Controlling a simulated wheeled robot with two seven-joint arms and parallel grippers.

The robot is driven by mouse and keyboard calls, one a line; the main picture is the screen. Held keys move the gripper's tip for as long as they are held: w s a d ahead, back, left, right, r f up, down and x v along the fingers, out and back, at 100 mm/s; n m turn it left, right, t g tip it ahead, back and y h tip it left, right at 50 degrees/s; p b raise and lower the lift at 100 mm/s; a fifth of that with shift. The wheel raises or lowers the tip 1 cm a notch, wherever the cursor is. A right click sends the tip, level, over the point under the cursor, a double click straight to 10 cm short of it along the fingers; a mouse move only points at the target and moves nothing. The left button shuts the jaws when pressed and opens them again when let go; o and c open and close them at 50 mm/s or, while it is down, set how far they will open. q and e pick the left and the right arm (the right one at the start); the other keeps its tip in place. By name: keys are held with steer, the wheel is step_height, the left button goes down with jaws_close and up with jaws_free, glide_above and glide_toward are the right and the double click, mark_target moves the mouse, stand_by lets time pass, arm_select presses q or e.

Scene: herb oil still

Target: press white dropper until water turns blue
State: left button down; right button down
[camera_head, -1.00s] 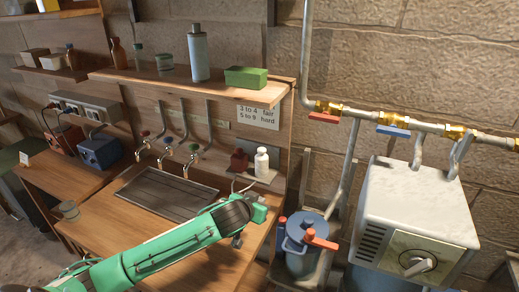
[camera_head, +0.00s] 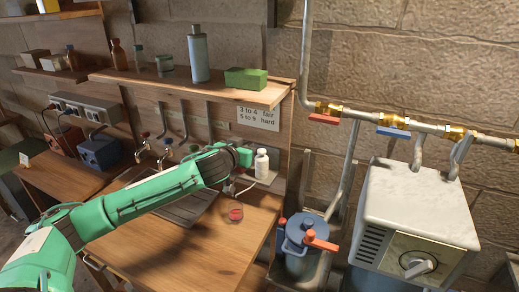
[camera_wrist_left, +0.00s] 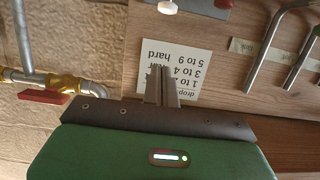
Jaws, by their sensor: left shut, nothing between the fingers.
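The white dropper bottle (camera_head: 261,165) stands upright on a small grey ledge at the back wall; its cap also shows at the top edge of the wrist view (camera_wrist_left: 167,6). A clear glass with red in it (camera_head: 235,212) stands on the wooden counter below the ledge. My left gripper (camera_head: 231,187) is shut and empty, its fingers pointing down above the glass, left of the white bottle and apart from it. Its shut fingers also show in the wrist view (camera_wrist_left: 162,72). The red dropper is hidden behind my gripper in the head view; a red part (camera_wrist_left: 222,4) shows in the wrist view.
A card (camera_head: 258,117) with drop counts is on the wall panel. Taps (camera_head: 165,150) and a sink (camera_head: 185,205) lie behind my arm. A shelf (camera_head: 150,80) with bottles and a green box (camera_head: 246,78) overhangs. A blue-lidded pot (camera_head: 302,235) stands right of the counter.

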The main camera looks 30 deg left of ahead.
arm_select(q)
steer(key=p, duration=0.4)
glide_above(262, 151)
steer(key=s, duration=0.2)
step_height(262, 151, down, 2)
steer(key=shift+w+f+p, duration=0.2)
steer(key=shift+f+p, duration=0.45)
steer(key=shift+f, duration=0.6)
steer(key=shift+a+f, duration=0.1)
steer(key=shift+f, duration=0.9)
steer(key=shift+f, duration=0.1)
